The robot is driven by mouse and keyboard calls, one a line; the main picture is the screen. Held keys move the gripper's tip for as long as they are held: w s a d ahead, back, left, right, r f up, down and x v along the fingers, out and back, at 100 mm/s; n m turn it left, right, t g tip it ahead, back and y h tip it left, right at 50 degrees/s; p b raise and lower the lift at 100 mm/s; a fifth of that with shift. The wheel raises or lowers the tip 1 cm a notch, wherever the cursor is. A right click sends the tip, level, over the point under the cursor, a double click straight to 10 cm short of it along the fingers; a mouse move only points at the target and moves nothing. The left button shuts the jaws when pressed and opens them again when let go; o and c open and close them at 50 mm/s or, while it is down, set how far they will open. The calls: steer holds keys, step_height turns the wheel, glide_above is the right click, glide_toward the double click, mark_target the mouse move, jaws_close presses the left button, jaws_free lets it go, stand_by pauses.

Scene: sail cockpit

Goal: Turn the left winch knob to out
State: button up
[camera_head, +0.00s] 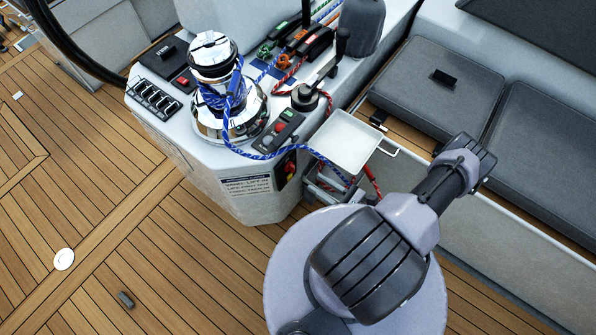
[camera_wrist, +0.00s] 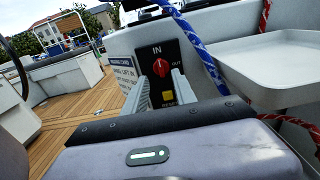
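The winch knob (camera_wrist: 161,68) is red and sits on a black panel (camera_wrist: 158,52) in the wrist view, with IN above it and OUT at its right. I cannot tell for sure which way its pointer faces. A yellow button (camera_wrist: 168,97) is below it. My gripper (camera_wrist: 160,80) is open, its two pale fingers apart on the left and right, pointing at the panel with the knob between and beyond their tips. No contact with the knob shows. In the head view the red knob (camera_head: 290,166) is small on the console's side, and my gripper is mostly hidden near the white tray.
A white tray (camera_head: 346,141) juts out just right of the panel. A blue rope (camera_head: 262,155) and a red rope (camera_head: 373,182) hang close by. The chrome winch (camera_head: 213,62) stands on the console above. Open teak deck (camera_head: 110,220) lies to the left.

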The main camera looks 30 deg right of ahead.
mark_target(294, 168)
steer(key=b+x, duration=0.1)
steer(key=x, duration=0.7)
steer(key=shift+w, duration=0.15)
jaws_close()
